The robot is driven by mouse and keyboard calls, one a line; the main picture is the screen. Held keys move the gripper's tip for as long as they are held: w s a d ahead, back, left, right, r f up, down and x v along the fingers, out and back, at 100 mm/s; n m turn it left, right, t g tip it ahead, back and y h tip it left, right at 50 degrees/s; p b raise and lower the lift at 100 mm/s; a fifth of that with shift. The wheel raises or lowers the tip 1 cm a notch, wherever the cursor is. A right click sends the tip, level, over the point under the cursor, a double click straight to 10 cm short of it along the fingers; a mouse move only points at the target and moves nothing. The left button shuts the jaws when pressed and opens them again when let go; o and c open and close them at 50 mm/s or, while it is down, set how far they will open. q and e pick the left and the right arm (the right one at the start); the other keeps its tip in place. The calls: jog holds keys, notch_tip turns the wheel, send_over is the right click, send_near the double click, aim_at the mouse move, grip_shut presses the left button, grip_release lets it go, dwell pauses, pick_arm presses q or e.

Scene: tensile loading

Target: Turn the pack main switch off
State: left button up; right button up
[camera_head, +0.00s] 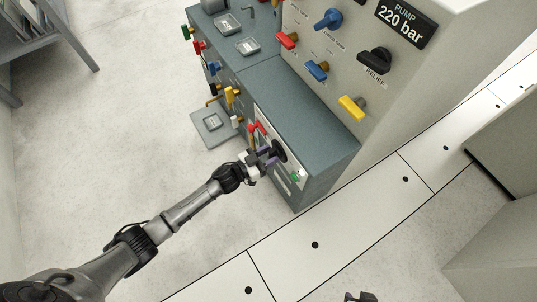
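A black rotary switch (279,149) sits on the light panel (262,114) on the front of the low grey-blue cabinet. I take it for the pack main switch, but its label is too small to read.
Coloured valves line the cabinet's left side. Above stands a panel with a blue knob (328,19), a black relief knob (375,60) and a "PUMP 220 bar" display (405,22).

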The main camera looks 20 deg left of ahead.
pick_arm(q)
grip_shut()
dwell(0.3)
jog(key=m+p, duration=0.1)
jog(key=m, duration=0.2)
jog(key=shift+s+d, duration=0.1)
jog(key=shift+d, duration=0.05)
jog(key=m+p, duration=0.1)
jog(key=m, duration=0.2)
jog(key=shift+s+d+m, duration=0.1)
jog(key=shift+d+m, duration=0.05)
jog(key=shift+m, duration=0.25)
jog(key=m, duration=0.3)
jog(key=m+b, duration=0.1)
jog(key=m, duration=0.3)
jog(key=f+m, duration=0.1)
jog(key=m, duration=0.3)
jog(key=shift+s+d+f, duration=0.1)
jog(key=shift+s+d, duration=0.05)
jog(key=shift+d, duration=0.05)
